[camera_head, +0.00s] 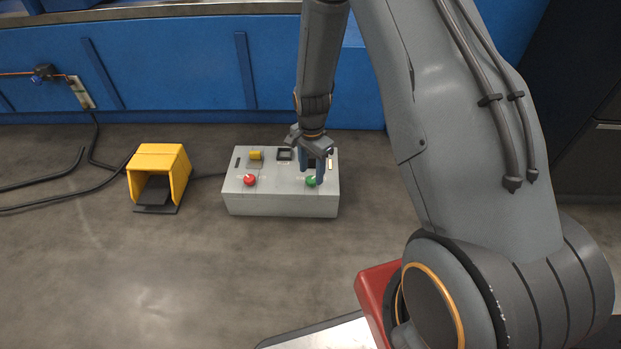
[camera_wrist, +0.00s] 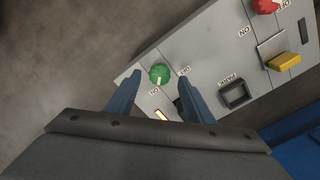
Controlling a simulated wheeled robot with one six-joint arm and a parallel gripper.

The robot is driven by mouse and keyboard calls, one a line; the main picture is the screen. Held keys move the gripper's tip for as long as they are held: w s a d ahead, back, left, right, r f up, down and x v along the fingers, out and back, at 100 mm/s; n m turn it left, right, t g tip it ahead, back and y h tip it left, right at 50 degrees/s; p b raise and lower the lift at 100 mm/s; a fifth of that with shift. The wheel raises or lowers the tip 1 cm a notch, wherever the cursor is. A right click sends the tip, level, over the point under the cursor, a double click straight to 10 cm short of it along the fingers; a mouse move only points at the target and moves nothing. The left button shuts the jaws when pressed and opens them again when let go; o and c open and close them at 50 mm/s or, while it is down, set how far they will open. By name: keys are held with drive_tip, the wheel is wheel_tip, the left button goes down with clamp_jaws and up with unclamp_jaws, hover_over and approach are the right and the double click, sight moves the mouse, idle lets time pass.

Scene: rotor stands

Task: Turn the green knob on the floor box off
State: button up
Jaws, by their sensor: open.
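The grey floor box (camera_head: 282,203) stands on the floor in the middle of the head view, its top panel facing up. The green knob (camera_head: 311,181) is at its front right corner. In the wrist view the green knob (camera_wrist: 159,73) has a pale mark pointing toward the label "ON", with "OFF" printed on its other side. My gripper (camera_head: 313,178) is above the right part of the box. In the wrist view my gripper (camera_wrist: 158,84) is open, its blue fingers on either side of the knob, seemingly not touching it. Exact height above the knob is unclear.
A red knob (camera_head: 249,180), a yellow switch (camera_head: 256,155) and a black-framed opening (camera_head: 285,154) share the box top. A yellow pedal housing (camera_head: 158,176) stands to the left, with cables on the floor. A blue wall (camera_head: 180,75) is behind. Floor in front is clear.

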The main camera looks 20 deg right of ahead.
sight(312, 182)
wheel_tip(312, 182, down, 3)
drive_tip(key=shift+r+b, duration=0.2)
drive_tip(key=shift+b, duration=0.25)
drive_tip(key=c, duration=1)
drive_tip(key=shift+r, duration=0.1)
drive_tip(key=shift+c, duration=0.2)
